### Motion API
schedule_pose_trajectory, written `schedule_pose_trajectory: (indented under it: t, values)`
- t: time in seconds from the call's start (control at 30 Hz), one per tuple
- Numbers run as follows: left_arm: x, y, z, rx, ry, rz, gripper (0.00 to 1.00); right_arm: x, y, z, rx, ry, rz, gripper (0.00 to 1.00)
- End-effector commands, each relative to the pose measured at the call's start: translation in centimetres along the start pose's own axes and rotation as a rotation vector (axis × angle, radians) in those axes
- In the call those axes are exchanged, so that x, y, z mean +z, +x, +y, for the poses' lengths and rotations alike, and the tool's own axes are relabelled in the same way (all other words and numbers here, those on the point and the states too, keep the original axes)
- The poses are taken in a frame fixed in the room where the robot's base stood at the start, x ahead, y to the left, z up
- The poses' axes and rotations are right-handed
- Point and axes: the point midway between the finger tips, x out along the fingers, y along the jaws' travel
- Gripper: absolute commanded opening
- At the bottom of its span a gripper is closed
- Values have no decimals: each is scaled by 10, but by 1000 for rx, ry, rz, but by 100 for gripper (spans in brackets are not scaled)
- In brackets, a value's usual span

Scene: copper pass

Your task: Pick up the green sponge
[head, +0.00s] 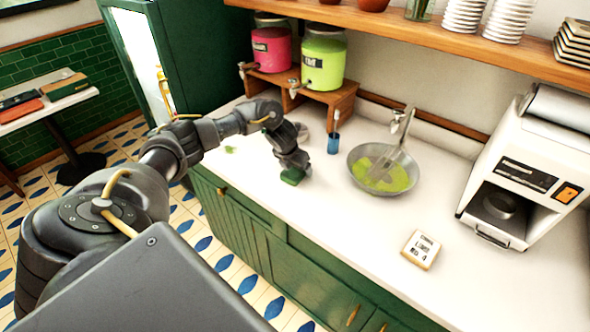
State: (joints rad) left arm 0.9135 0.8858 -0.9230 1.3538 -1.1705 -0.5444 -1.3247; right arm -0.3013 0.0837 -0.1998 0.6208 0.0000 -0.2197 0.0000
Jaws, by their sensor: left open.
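The green sponge (291,177) lies on the white counter, left of the metal bowl. My left gripper (294,169) is right above it, pointing down, with its fingertips at the sponge. The jaws are open. The gripper hides part of the sponge, and I cannot tell whether the fingers touch it. My right gripper is not in view.
A metal bowl (356,166) with green liquid and running water sits right of the gripper. A blue cup (333,144) with a brush, a small sign (421,249) and a white machine (527,165) stand on the counter (330,230). Drink dispensers (323,58) stand behind.

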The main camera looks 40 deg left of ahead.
Motion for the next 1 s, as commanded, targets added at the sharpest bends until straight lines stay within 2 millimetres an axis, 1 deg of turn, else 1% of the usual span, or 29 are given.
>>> schedule_pose_trajectory:
  t: [0.1, 0.27, 0.6, 0.63, 0.87, 1.0]
  values:
    - [0, 4, 0, 1, 1, 1, 85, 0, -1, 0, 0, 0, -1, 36]
    - [0, 4, 0, 1, 1, 0, 85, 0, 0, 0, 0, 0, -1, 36]
    - [0, 3, 0, 0, 0, 0, 40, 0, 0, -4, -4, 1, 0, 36]
    - [0, 3, 0, 0, 0, 0, 37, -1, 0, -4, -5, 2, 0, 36]
    - [0, 3, 0, 0, 0, -1, 37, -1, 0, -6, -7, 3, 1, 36]
    - [3, -1, 0, 0, 0, -3, 37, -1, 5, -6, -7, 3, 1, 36]
